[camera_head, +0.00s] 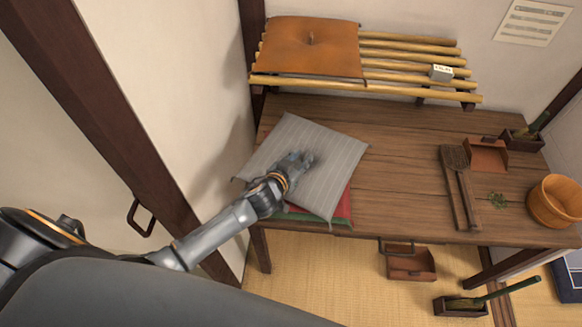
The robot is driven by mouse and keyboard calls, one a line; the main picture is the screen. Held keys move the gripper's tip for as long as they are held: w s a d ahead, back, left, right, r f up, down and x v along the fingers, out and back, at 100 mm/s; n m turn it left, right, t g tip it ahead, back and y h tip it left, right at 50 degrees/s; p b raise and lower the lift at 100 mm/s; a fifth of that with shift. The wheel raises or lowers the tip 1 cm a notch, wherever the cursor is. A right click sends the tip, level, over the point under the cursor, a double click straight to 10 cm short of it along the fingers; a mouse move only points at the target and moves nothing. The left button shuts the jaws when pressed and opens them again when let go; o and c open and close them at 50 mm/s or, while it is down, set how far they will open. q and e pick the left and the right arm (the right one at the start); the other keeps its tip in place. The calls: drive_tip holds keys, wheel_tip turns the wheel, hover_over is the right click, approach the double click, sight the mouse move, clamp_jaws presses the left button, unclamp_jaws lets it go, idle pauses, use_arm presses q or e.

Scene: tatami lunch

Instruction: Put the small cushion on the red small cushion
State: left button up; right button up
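A grey striped cushion (332,160) lies on the wooden table at its left end, turned at an angle. It covers most of a red cushion (345,205), of which only a strip shows at the lower right. A green edge (294,215) shows below the red one. My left gripper (301,160) is over the grey cushion, at or very near its top. Its fingers are small and dark, and I cannot tell whether they are open or pinching the cloth. My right gripper is not in view.
An orange-brown cushion (311,47) lies on a bamboo rack (410,82) behind the table (400,150). The table's middle is clear. A wall post stands at left.

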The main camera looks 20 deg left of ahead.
use_arm(q)
drive_tip(key=b+v, duration=0.1)
drive_tip(key=v, duration=0.9)
drive_tip(key=shift+s+r, duration=0.3)
drive_tip(key=shift+s, duration=0.2)
drive_tip(key=shift+a, duration=0.1)
